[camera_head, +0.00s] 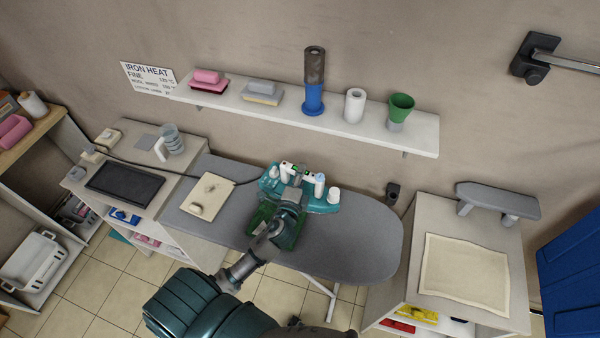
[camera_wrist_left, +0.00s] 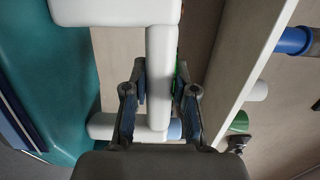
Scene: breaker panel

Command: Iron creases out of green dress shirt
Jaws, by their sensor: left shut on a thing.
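My left gripper (camera_head: 293,188) reaches over the grey ironing board (camera_head: 365,235). In the wrist view my left gripper (camera_wrist_left: 160,95) has its two fingers on either side of a white bar-shaped handle (camera_wrist_left: 161,65) and is shut on it. A teal body with white parts, seemingly the iron (camera_head: 322,207), lies around the gripper on the board. Teal also fills the left of the wrist view (camera_wrist_left: 60,80). A dark green patch (camera_head: 263,217), perhaps the shirt, shows beside the gripper, mostly hidden by it. My right gripper is out of view.
A wall shelf (camera_head: 250,111) behind the board holds soft blocks, a blue cylinder (camera_head: 312,98), a white roll and a green cup (camera_head: 401,107). A beige pad (camera_head: 210,196) lies on the board's left. A cabinet with a cream cloth (camera_head: 465,273) stands right. The board's right end is clear.

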